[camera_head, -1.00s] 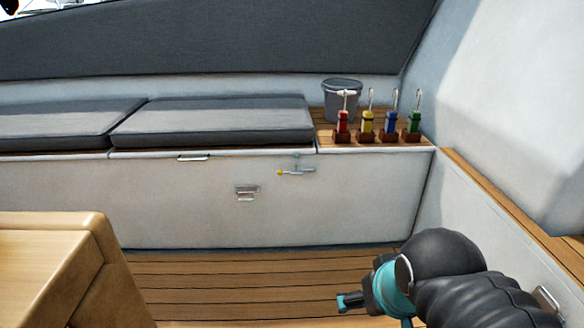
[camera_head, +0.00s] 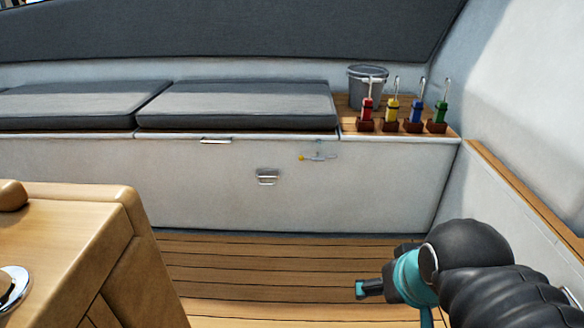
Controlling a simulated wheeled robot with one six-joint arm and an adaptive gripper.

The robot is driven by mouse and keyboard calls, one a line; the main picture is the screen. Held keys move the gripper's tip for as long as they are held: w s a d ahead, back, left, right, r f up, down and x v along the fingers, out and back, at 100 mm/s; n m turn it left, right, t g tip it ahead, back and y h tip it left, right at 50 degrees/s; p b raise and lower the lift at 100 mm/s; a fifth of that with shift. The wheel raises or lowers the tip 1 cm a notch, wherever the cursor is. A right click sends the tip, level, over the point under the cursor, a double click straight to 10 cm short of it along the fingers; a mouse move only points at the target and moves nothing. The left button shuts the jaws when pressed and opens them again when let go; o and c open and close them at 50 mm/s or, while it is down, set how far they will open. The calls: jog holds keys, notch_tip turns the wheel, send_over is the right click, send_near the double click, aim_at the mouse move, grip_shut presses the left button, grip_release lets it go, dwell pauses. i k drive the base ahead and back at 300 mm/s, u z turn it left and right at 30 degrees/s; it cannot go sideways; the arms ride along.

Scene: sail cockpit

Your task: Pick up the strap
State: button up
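I cannot make out a strap for certain in this view. My gripper (camera_head: 372,288) is at the lower right, at the end of my black and teal arm, over the slatted wooden floor. Only a small teal and dark part of it shows, and I cannot tell whether it is open or shut. It is well apart from the bench and the things on it.
A white bench (camera_head: 210,185) with grey cushions (camera_head: 235,105) runs along the back. A grey bucket (camera_head: 354,88) and several coloured upright items (camera_head: 391,114) stand at its right end. A wooden cabinet (camera_head: 75,225) blocks the left foreground. The slatted floor (camera_head: 250,265) between is clear.

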aim_at(392, 105)
jog(key=u, duration=0.25)
jog(key=i, duration=1.7)
jog(key=u, duration=1.45)
jog(key=i, duration=0.45)
jog(key=z, duration=2.4)
